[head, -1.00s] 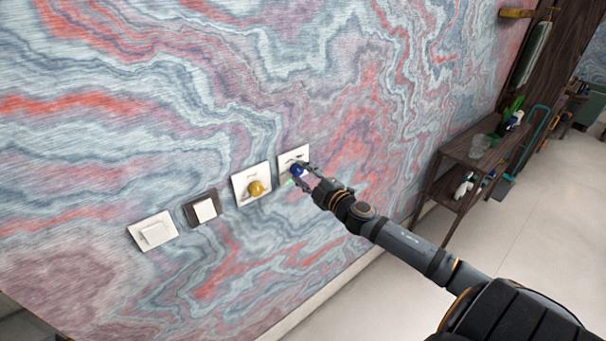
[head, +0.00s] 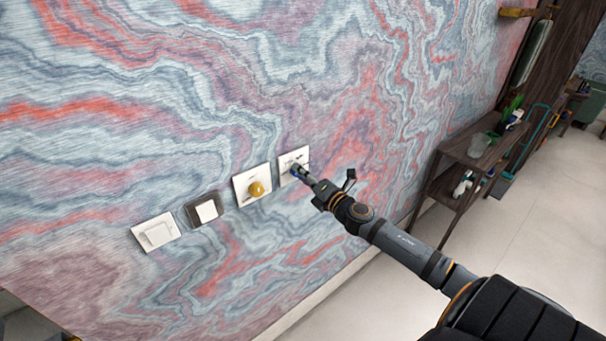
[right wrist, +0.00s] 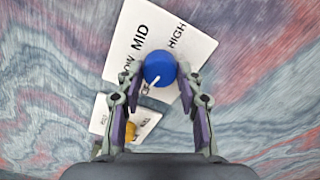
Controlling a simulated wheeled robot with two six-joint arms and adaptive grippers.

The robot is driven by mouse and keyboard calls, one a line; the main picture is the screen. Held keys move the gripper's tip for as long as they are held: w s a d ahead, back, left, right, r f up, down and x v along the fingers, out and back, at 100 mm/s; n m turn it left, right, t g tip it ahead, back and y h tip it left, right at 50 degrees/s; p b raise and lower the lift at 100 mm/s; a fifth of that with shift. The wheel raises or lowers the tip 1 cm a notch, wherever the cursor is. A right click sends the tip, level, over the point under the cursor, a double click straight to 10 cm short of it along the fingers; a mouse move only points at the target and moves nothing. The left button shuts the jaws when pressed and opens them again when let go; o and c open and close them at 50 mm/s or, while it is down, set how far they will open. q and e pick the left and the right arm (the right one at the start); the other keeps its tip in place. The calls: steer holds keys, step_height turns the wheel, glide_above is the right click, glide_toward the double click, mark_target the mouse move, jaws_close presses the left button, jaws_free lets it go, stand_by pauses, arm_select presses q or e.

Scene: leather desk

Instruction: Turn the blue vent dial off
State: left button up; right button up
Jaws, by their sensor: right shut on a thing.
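A white pointer mark on the dial points down and left in that view. My right gripper (right wrist: 160,82) has one finger on each side of the dial and is shut on it. In the head view the dial (head: 296,170) is mostly covered by my right gripper (head: 299,174), on the rightmost plate (head: 294,158). My left gripper is in neither view.
A yellow dial (head: 256,189) on a white plate is just left of the blue one. Further left are a dark-framed switch (head: 206,210) and a white switch (head: 156,233). A dark wooden shelf (head: 470,150) with bottles stands at right.

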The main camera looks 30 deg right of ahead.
steer(key=shift+n, duration=0.7)
steer(key=shift+f, duration=0.1)
steer(key=o, duration=1.2)
